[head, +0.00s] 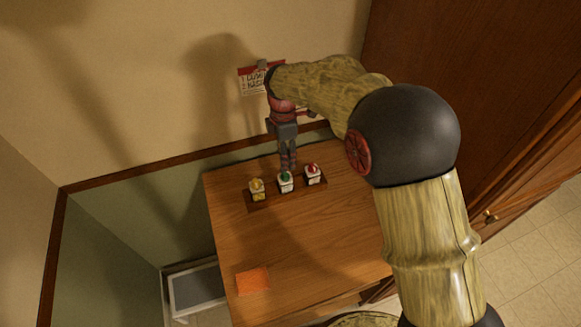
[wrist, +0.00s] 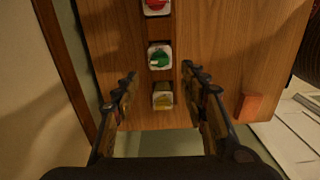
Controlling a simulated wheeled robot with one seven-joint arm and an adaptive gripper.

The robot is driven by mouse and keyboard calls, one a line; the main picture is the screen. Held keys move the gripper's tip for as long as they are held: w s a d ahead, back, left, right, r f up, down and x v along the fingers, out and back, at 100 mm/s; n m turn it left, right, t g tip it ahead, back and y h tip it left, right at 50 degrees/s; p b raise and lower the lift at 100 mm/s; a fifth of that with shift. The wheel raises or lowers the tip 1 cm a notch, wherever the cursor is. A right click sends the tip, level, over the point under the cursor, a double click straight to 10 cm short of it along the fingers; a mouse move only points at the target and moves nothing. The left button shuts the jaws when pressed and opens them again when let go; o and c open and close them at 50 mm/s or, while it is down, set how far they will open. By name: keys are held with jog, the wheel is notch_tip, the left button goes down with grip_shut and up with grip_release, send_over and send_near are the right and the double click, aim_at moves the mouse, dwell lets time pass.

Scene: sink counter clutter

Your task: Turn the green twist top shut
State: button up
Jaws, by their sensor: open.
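The green twist top (head: 286,175) sits on a small white bottle, the middle one of three on a dark wooden strip. In the wrist view the green twist top (wrist: 159,56) shows from above, with a pale mark on its left side. My gripper (head: 287,166) points down just above and behind the green top in the head view. In the wrist view my gripper (wrist: 160,78) has its two fingers spread apart, with nothing between the tips; the green top lies a little beyond them. Whether a finger touches it cannot be told.
A yellow-topped bottle (head: 257,188) stands left of the green one and a red-topped bottle (head: 313,173) stands right, both close by. An orange square (head: 253,281) lies near the front left of the wooden counter (head: 320,235). The counter's middle is clear. A wall rises behind.

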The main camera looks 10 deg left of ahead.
aim_at(285, 173)
jog(key=shift+f, duration=0.5)
notch_tip(285, 173, down, 7)
jog(key=shift+r, duration=0.15)
jog(key=shift+c, duration=1.2)
grip_shut()
